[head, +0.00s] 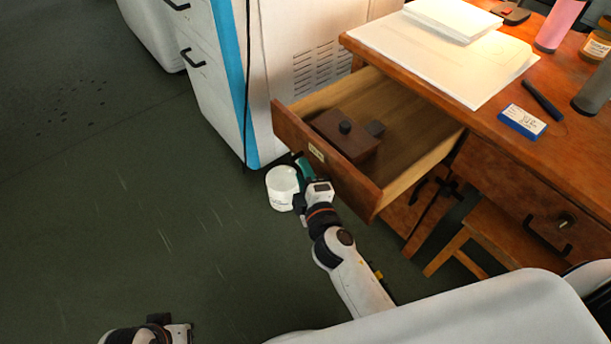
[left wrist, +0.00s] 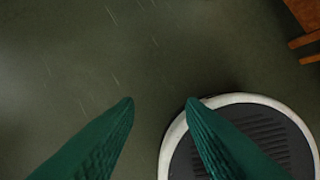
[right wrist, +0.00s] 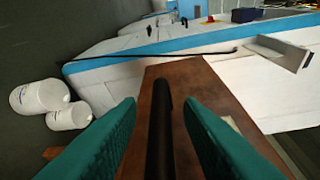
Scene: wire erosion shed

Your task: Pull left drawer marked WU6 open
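The left drawer (head: 278,132) of the wooden desk is pulled well out. A small label (head: 316,152) is on its front, too small to read. My right gripper (head: 302,165) is at the drawer front, just below the label. In the right wrist view, its green fingers (right wrist: 160,108) stand apart on either side of the dark bar handle (right wrist: 160,135), with gaps visible on both sides. The drawer front (right wrist: 190,75) lies beyond the fingers. My left gripper (left wrist: 160,103) is open and empty over the floor, away from the desk; its fingers are hidden in the head view.
White containers (head: 282,190) stand on the floor near the drawer front. A white cabinet (head: 310,50) is behind. A stool (head: 490,228) is under the desk. Floor at left is clear.

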